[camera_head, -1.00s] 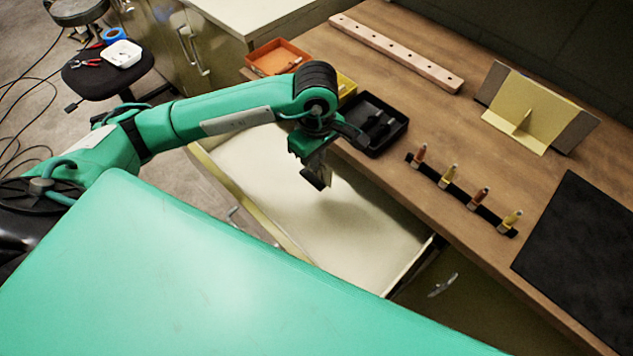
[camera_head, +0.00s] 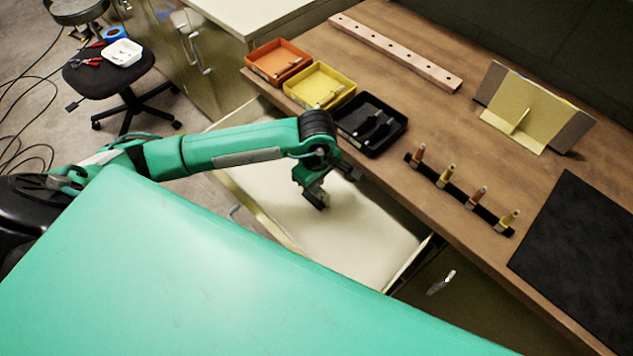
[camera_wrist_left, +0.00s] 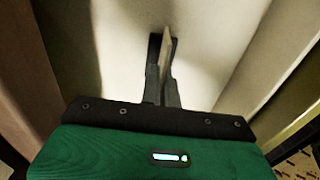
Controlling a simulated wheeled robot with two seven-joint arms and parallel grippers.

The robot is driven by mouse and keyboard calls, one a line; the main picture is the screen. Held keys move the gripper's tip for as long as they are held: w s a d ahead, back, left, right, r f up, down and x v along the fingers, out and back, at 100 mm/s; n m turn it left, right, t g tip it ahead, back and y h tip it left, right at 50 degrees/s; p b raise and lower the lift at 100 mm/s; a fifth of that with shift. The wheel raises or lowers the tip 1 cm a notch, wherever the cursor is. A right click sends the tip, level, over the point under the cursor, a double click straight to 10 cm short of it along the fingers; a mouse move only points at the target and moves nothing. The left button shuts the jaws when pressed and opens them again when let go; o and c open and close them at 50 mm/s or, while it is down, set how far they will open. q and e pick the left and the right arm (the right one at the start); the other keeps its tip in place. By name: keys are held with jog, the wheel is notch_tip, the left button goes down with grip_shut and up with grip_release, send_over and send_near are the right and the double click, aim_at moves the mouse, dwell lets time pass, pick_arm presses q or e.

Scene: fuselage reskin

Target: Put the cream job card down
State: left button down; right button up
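My left gripper (camera_head: 316,196) is over the open drawer (camera_head: 262,213), pointing down inside its outline. The left wrist view shows its dark fingers (camera_wrist_left: 160,72) close together. A thin, pale sliver between them, seen nearly edge-on, looks like the cream job card (camera_wrist_left: 168,48). In the head view the card cannot be made out against the drawer's pale bottom. I cannot tell whether the card touches that bottom. The drawer looks empty otherwise. My right gripper is not in view.
Orange (camera_head: 279,61), yellow (camera_head: 320,85) and black (camera_head: 371,123) trays line the bench (camera_head: 420,160) edge beside the drawer.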

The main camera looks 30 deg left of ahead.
pick_arm(q)
jog(key=shift+f, duration=0.15)
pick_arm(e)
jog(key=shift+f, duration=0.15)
pick_arm(q)
jog(key=c, duration=1.6)
grip_release()
jog(key=shift+c, duration=0.2)
jog(key=shift+r, duration=0.4)
notch_tip(320, 180, up, 5)
jog(key=shift+f+b, duration=0.1)
jog(key=shift+b, duration=0.35)
notch_tip(320, 180, up, 7)
jog(key=shift+b, duration=0.4)
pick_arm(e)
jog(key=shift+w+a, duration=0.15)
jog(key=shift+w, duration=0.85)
